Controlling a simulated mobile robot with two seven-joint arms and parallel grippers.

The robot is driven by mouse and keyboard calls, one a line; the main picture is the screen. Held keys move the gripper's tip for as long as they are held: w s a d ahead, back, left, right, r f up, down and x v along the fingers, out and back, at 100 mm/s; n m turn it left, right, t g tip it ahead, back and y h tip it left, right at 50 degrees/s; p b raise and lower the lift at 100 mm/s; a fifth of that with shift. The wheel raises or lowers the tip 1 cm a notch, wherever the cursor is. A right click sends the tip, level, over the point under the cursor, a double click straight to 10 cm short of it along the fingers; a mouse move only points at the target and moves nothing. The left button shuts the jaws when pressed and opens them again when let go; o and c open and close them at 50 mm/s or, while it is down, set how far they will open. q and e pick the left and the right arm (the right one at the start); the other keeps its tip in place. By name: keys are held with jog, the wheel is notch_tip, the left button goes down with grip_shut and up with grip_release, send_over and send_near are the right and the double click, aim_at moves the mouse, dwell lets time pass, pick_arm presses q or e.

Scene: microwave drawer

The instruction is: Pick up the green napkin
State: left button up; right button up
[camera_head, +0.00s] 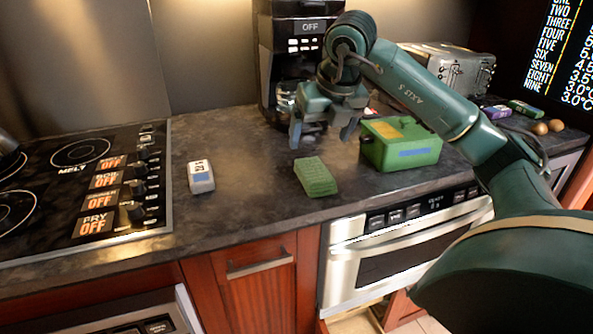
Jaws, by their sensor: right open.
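The green napkin (315,177) lies on the dark countertop in the middle of the view, as a folded green block near the counter's front edge. My right gripper (320,140) is open and empty. It hangs above and slightly behind the napkin, apart from it, with its fingers pointing down. My right arm comes in from the right side. My left gripper does not show.
A green box (401,144) stands just right of the napkin. A coffee maker (285,60) stands behind the gripper. A toaster (450,68) stands at the back right.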

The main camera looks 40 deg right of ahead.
send_over(315, 170)
jog(key=s+a, duration=0.1)
jog(key=s, duration=0.2)
jog(key=shift+h, duration=0.3)
jog(key=f, duration=0.6)
jog(key=shift+w+f, duration=0.15)
jog(key=shift+w, duration=0.1)
jog(key=shift+x, duration=2.8)
jog(key=c, duration=1.1)
